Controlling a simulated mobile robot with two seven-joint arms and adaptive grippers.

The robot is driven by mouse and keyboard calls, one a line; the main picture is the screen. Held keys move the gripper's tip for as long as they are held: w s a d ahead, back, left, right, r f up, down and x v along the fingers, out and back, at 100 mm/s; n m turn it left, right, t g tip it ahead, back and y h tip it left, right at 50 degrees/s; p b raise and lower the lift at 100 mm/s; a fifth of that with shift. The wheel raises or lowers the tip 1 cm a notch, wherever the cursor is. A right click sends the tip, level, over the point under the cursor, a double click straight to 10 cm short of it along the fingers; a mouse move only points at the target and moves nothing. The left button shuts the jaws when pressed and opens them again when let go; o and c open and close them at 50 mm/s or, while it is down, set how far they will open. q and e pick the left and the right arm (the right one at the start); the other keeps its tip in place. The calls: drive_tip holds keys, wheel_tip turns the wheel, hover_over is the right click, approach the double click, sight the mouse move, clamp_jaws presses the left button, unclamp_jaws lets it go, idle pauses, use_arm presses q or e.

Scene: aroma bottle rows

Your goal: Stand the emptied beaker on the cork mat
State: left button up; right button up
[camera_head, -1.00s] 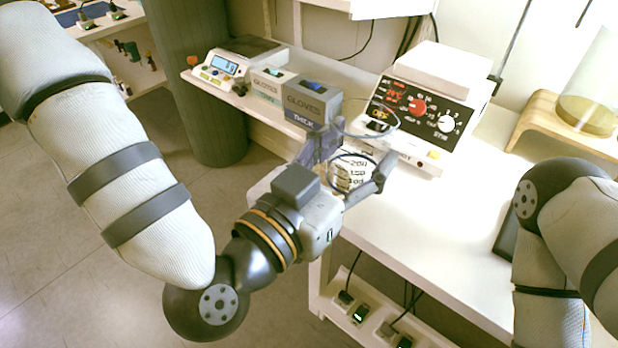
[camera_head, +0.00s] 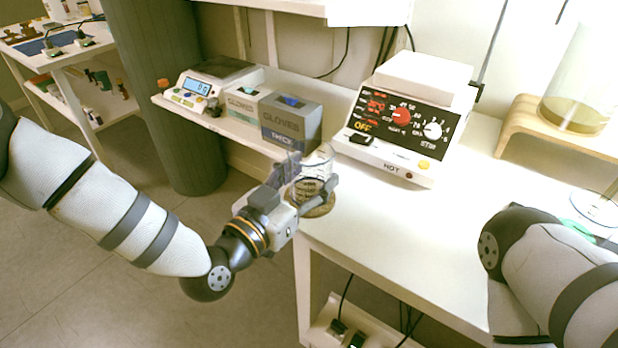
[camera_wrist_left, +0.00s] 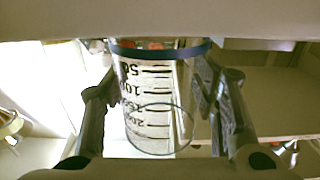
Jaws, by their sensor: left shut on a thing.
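The clear glass beaker (camera_head: 318,164) with dark printed marks is upright between the fingers of my left gripper (camera_head: 308,180), which is shut on it. In the left wrist view the beaker (camera_wrist_left: 155,85) fills the space between both fingers, shows a blue band, and looks empty. The round brown cork mat (camera_head: 322,210) lies near the table's left front corner, directly below the beaker in the head view. The fingers partly hide the mat and the beaker's base, so I cannot tell whether they touch. My right gripper is out of view.
A hotplate stirrer (camera_head: 405,120) marked HOT stands behind and right of the beaker. Glove boxes (camera_head: 290,122) and a scale (camera_head: 200,92) stand on a shelf at the back left. A wooden stand (camera_head: 520,112) is at right. The white tabletop (camera_head: 400,215) is clear in the middle.

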use_arm(q)
drive_tip(key=shift+f, duration=0.2)
drive_tip(key=o, duration=1.3)
drive_tip(key=shift+o, duration=0.2)
drive_tip(key=shift+r, duration=0.1)
